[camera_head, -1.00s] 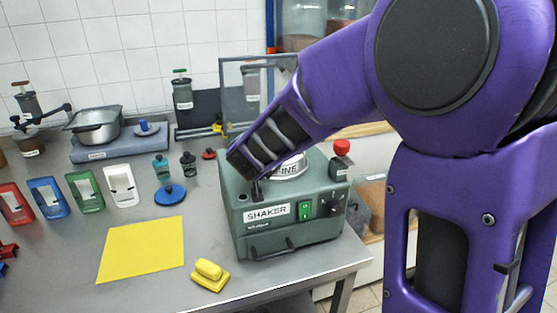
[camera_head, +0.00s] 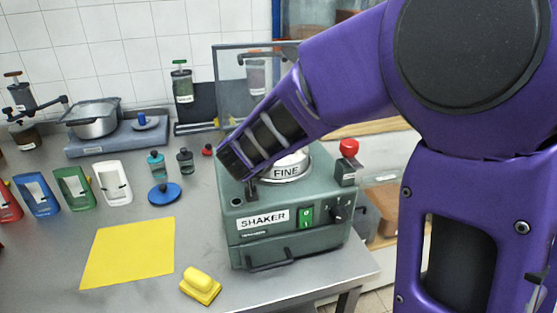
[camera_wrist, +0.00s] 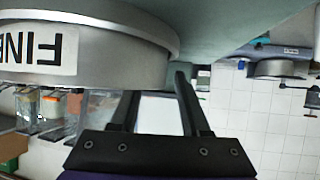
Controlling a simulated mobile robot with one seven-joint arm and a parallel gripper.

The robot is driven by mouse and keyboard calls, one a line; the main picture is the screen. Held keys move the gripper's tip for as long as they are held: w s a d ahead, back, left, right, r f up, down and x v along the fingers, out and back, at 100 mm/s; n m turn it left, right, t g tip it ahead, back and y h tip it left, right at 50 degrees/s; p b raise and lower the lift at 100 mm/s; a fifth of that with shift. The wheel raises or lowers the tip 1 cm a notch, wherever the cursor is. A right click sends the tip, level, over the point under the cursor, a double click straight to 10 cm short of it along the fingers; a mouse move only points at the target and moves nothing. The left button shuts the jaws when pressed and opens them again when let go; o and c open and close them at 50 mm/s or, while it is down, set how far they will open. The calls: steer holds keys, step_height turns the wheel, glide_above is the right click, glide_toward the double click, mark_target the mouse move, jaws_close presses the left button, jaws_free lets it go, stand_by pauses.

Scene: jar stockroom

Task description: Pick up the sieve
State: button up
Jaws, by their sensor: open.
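The sieve, a round silver metal pan labelled FINE (camera_head: 289,172), sits on top of the green shaker (camera_head: 270,243). In the head view my arm covers its upper left part. In the wrist view the sieve (camera_wrist: 118,66) fills the upper left, upside down, with its rim and label close to the camera. My gripper (camera_wrist: 157,84) is open, its two dark fingers apart and pointing toward the sieve's side. The left finger's tip ends near or behind the sieve's edge; I cannot tell if it touches. In the head view a dark finger shows just left of the sieve.
A red knob (camera_head: 348,148) stands at the shaker's right back corner. A raised clear panel (camera_head: 247,65) stands behind my forearm. A yellow mat (camera_head: 128,252) and yellow block (camera_head: 201,286) lie left of the shaker.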

jaws_close()
steer(key=shift+r, duration=0.1)
stand_by(1.2)
